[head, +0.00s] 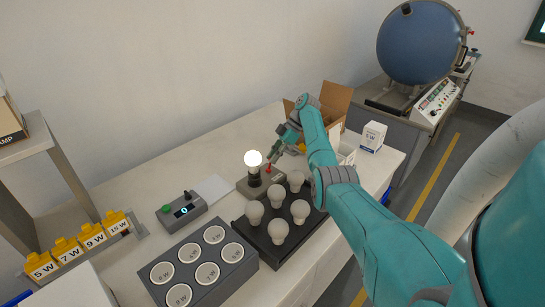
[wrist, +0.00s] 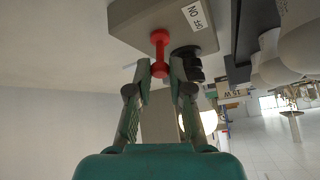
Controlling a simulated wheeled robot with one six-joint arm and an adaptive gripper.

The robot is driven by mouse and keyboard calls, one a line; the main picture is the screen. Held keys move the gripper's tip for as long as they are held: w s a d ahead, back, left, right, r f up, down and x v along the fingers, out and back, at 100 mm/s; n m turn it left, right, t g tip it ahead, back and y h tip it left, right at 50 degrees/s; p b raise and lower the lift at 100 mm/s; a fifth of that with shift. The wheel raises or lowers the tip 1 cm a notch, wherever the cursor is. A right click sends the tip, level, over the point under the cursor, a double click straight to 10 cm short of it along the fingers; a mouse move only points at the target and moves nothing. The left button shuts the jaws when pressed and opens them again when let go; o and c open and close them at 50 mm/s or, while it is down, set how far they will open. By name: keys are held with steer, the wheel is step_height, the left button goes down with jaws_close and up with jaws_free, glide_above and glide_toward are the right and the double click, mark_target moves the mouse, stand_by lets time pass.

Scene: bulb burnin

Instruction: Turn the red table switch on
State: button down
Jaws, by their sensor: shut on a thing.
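The red table switch (wrist: 160,52) is a red lever with rounded ends on a grey box (wrist: 150,22) with a white label. It also shows small in the head view (head: 269,168), beside a glowing bulb (head: 253,158) standing in a dark socket. My gripper (wrist: 161,68) has its two fingertips on either side of the lever's near end and is shut on it. In the head view my gripper (head: 277,152) reaches down from the right to the switch, partly hiding it.
A black tray (head: 266,243) with several unlit bulbs stands just in front. A grey rack of round wells (head: 196,290) and a small meter box (head: 181,209) are to the left. An open carton (head: 337,98) and small bulb boxes (head: 373,136) stand behind my arm.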

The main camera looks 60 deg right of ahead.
steer(key=shift+s+d+f+y, duration=0.15)
steer(key=shift+d+f+y, duration=0.15)
steer(key=shift+y, duration=0.3)
stand_by(0.5)
steer(key=c, duration=1.1)
jaws_free()
steer(key=shift+r, duration=0.1)
steer(key=shift+o, duration=0.2)
